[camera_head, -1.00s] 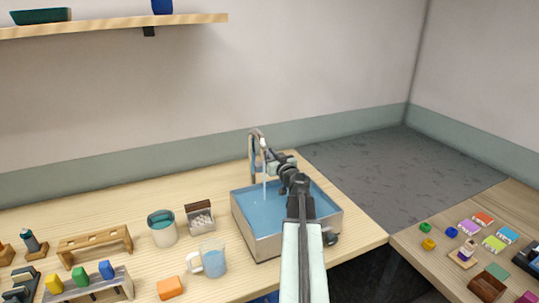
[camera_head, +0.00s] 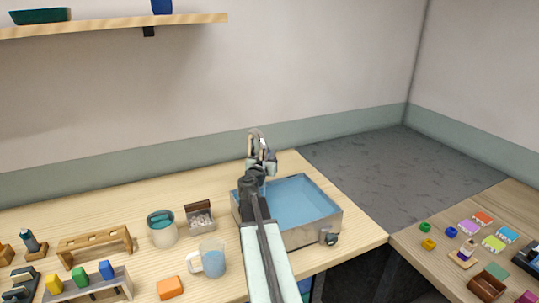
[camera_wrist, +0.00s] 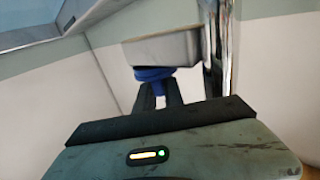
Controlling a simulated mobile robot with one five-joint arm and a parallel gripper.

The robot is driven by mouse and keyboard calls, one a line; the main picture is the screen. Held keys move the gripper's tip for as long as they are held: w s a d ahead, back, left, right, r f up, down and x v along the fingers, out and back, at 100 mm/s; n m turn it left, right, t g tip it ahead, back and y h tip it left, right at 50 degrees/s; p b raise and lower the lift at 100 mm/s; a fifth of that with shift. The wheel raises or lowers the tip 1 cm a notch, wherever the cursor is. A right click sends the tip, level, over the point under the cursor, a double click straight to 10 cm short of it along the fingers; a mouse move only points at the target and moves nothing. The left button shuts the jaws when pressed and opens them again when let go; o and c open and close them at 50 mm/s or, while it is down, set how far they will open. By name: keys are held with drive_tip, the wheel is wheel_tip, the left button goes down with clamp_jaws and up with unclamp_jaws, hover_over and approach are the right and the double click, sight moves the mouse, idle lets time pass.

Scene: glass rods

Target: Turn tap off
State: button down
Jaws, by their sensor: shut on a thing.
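The tap (camera_head: 255,133) stands at the back of the sink (camera_head: 300,238), its spout curving over the basin of blue water. My gripper (camera_head: 262,160) is at the tap, just in front of the spout, and covers much of it. In the wrist view, the dark fingers of my gripper (camera_wrist: 159,90) are closed at a blue knob (camera_wrist: 152,73) below a grey block. The tap's shiny chrome pipe (camera_wrist: 221,45) rises to the right of the fingers. My arm hides the sink's left side, and I cannot tell whether water is running.
A small box of white pieces (camera_head: 200,216), a teal-topped cup (camera_head: 161,228) and a glass mug of water (camera_head: 209,260) stand left of the sink. An orange block (camera_head: 170,288) lies in front. A shelf (camera_head: 120,25) hangs at the upper left.

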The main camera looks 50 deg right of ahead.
drive_tip(key=shift+w+m+g+h, duration=0.1)
drive_tip(key=shift+m+g+h, duration=0.6)
drive_tip(key=shift+m+g, duration=0.65)
drive_tip(key=shift+g, duration=0.45)
drive_tip(key=c, duration=1.4)
unclamp_jaws()
drive_tip(key=shift+c, duration=0.2)
drive_tip(key=v, duration=0.8)
drive_tip(key=shift+a, duration=0.1)
